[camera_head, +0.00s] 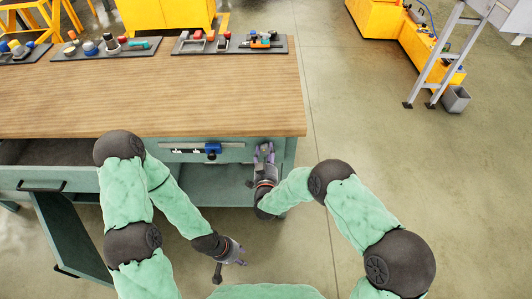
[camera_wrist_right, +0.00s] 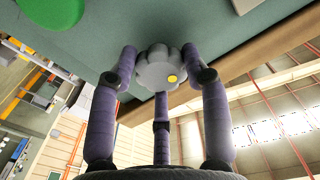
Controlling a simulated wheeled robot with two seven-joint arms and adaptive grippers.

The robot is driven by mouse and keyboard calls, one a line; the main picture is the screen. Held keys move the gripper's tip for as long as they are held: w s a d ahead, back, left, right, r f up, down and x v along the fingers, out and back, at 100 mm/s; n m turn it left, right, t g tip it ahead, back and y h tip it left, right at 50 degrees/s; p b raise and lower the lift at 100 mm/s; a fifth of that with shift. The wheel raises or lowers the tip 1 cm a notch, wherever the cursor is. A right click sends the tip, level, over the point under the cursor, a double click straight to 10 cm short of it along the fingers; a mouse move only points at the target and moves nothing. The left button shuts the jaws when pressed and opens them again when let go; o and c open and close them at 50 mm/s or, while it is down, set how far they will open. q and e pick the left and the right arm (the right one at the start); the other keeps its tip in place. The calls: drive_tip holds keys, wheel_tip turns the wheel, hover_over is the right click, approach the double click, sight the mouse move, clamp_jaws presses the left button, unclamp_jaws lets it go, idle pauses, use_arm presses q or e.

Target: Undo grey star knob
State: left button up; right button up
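The grey star knob (camera_wrist_right: 160,70), with a lobed rim and a yellow dot, sits on the green panel in the right wrist view. My right gripper (camera_wrist_right: 160,68) has its three fingers around it, fingertips bent in against its rim; it looks shut on the knob. In the head view my right gripper (camera_head: 264,150) is at the right end of the bench front, and hides the knob. My left gripper (camera_head: 231,262) hangs low over the floor, away from the bench, fingers spread and empty.
A green round part (camera_wrist_right: 62,8) lies near the knob on the panel. A rail with a blue part (camera_head: 212,148) is on the bench front, left of my right gripper. The drawer (camera_head: 50,178) and cabinet door (camera_head: 75,235) stand open at left. The wooden top (camera_head: 150,95) is clear in front.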

drive_tip(key=shift+o, duration=1.2)
drive_tip(key=shift+f, duration=0.1)
drive_tip(key=shift+s, duration=0.1)
drive_tip(key=s, duration=1.2)
